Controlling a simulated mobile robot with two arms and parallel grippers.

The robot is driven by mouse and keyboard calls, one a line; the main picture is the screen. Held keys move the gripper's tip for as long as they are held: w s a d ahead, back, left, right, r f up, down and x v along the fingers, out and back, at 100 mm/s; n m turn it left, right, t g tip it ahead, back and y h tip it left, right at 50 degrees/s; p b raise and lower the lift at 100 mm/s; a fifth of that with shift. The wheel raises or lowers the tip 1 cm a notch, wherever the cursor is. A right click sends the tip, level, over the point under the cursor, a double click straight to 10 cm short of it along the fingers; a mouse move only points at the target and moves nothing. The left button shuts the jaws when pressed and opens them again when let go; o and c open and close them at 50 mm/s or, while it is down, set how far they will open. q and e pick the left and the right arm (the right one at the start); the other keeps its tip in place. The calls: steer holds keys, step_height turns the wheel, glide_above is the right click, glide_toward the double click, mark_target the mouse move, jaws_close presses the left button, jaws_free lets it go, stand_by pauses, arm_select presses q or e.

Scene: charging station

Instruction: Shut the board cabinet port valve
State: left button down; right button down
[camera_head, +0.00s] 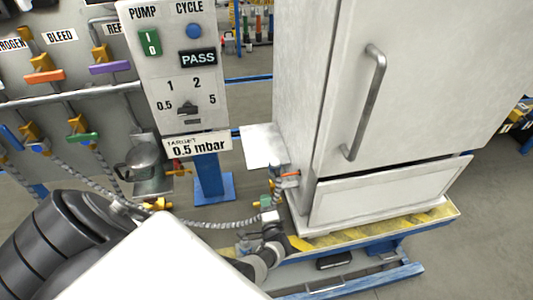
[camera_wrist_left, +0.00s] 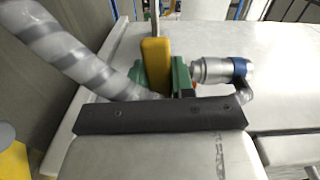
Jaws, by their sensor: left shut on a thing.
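My left gripper (camera_head: 269,205) is low beside this port. In the left wrist view, its dark finger (camera_wrist_left: 160,117) crosses in front of a green and yellow fitting (camera_wrist_left: 155,65) at the end of a grey ribbed hose (camera_wrist_left: 60,50). The gripper is shut on this fitting; the finger hides part of the grip. A silver coupling with a blue ring (camera_wrist_left: 215,70) is right of the fitting. My right gripper is out of view.
A pump panel (camera_head: 180,75) stands left of the cabinet, above a "0.5 mbar" sign. A grey valve board (camera_head: 60,90) with coloured handles is farther left. The cabinet's stand has a yellow-striped edge (camera_head: 380,228). Open floor lies at the right.

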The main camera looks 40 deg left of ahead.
arm_select(q)
steer(key=shift+r+m, duration=0.15)
steer(key=shift+m, duration=0.35)
steer(key=c, duration=1)
jaws_free()
steer(key=shift+o, duration=0.2)
